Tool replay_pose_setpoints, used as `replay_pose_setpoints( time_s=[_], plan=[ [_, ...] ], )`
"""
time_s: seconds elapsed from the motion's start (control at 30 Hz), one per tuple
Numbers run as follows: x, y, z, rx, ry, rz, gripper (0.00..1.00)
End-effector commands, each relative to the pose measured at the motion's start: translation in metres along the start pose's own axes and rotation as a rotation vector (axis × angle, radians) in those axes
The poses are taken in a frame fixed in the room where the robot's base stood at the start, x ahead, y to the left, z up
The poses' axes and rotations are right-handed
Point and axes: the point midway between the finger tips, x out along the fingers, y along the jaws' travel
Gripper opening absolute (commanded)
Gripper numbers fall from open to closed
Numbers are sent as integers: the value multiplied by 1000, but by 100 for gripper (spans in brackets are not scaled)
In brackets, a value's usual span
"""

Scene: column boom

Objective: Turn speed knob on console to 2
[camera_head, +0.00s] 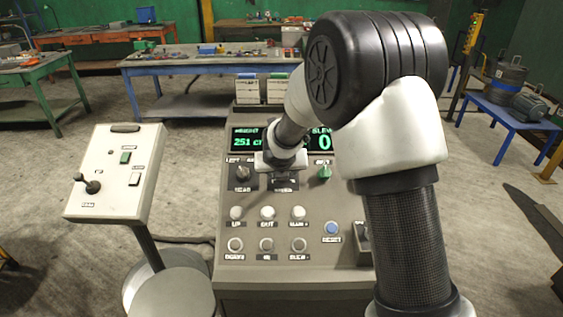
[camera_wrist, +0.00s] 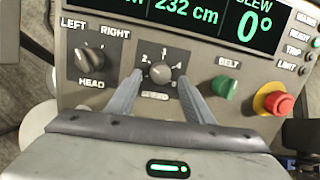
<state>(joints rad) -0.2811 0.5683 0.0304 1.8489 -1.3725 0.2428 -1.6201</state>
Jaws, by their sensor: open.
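The console (camera_head: 250,278) stands in front of me. In the wrist view its speed knob (camera_wrist: 163,74) is a grey round knob on a dark square plate with numbers around it. Its pointer is too small to read surely. My gripper (camera_wrist: 164,76) is open, with one finger on the left and one on the right of the knob. I cannot tell whether either finger touches it. The lower part of the speed label is partly covered. In the head view my gripper (camera_head: 283,172) is over the speed plate and hides the knob.
The head knob (camera_wrist: 91,58) is left of the speed plate. The green belt knob (camera_wrist: 224,87) and red stop button (camera_wrist: 276,100) are to the right. Displays sit above. Several push buttons (camera_head: 267,213) lie below. A side control box (camera_head: 117,172) stands left.

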Motion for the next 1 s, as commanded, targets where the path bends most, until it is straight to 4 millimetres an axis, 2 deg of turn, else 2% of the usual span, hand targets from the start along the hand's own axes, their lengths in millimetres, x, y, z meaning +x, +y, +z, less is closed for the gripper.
replay_pose_setpoints(
  time_s=[0.03, 0.3, 0.5, 0.7, 1.0],
  plan=[
    [-15, 0, 3, 2, -3, 1, 47],
    [-83, 0, 4, 1, -4, 0, 47],
    [-124, -1, 2, 0, -2, -1, 47],
    [-144, -1, 1, 1, -1, -1, 47],
    [-148, 0, 0, 0, 0, -1, 47]
  ],
)
